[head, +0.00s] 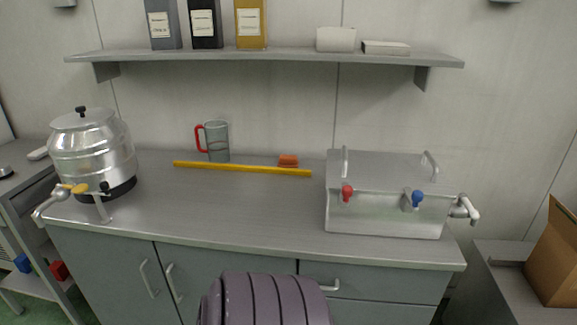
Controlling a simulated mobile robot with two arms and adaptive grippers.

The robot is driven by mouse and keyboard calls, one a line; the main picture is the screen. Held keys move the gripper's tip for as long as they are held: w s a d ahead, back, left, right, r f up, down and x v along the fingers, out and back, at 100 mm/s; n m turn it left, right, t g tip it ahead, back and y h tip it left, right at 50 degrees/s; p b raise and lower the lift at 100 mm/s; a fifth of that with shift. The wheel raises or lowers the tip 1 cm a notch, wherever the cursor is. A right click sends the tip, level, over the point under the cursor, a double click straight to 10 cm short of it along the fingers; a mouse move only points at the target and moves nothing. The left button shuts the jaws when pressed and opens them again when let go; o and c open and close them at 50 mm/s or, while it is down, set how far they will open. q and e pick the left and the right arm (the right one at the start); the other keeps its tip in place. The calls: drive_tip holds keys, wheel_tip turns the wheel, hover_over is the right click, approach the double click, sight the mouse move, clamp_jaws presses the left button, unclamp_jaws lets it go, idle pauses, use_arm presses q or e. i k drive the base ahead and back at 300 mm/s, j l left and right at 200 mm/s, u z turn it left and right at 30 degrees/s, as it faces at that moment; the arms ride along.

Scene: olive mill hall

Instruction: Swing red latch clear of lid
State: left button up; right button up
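A steel box with a flat lid (385,171) stands at the right end of the counter. A red latch (347,192) sits at the front left of the box, near the lid's front edge. A blue latch (417,198) sits at the front right. Both latch knobs look roughly upright; I cannot tell how far they overlap the lid. The lid lies flat on the box and has two metal handles, left (345,161) and right (430,165). Neither of my grippers is in view, and nothing touches the latches.
A tap (465,208) juts from the box's right side. A steel drum (92,150) with a tap stands at the counter's left. The middle counter (240,208) is clear.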

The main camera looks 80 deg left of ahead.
sight(346, 190)
drive_tip(key=u, duration=2.1)
